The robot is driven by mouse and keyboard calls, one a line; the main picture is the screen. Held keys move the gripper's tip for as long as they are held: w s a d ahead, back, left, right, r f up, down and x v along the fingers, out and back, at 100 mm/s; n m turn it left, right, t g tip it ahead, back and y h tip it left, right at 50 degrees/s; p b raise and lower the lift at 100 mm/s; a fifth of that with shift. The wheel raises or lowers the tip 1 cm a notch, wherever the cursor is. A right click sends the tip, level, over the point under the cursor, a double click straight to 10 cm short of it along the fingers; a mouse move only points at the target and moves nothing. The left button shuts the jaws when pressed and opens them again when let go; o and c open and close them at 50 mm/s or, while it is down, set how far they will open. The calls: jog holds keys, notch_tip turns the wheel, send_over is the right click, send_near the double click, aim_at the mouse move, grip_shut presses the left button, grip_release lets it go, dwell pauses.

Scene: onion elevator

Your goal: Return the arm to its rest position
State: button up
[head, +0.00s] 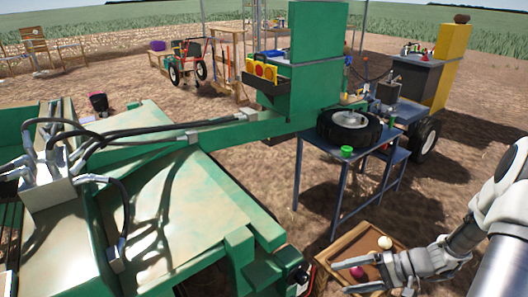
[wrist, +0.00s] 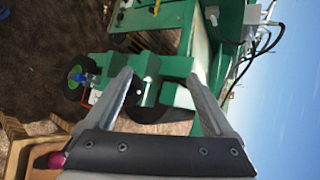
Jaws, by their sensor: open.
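My gripper (head: 340,277) is at the lower right of the head view, its fingers pointing left over a wooden crate (head: 334,247). My arm reaches in from the right edge. In the wrist view the two fingers of my gripper (wrist: 159,77) stand wide apart with nothing between them. A pale onion (head: 384,242) and a dark red onion (head: 358,272) show at the crate, close to the gripper. The red onion (wrist: 57,160) also shows at the lower left of the wrist view. My arm and gripper hide part of the crate.
The large green machine (head: 175,200) with hoses fills the left. A yellow and grey cabinet (head: 452,65) is at the back right. Bare soil lies right of the table.

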jog(key=s+a+r+n+h+p, duration=0.2)
jog(key=r+h, duration=0.2)
jog(key=r, duration=0.7)
jog(key=s+a+r+n+h+p, duration=0.1)
jog(key=a+r+n+h, duration=0.3)
jog(key=r, duration=0.8)
jog(key=s+a+r+m+t+h+p, duration=0.1)
jog(key=s+a+r+t+h, duration=0.1)
jog(key=s+r, duration=0.8)
jog(key=shift+s+t+h+p, duration=0.45)
jog(key=shift+t+h, duration=0.25)
jog(key=shift+h, duration=0.2)
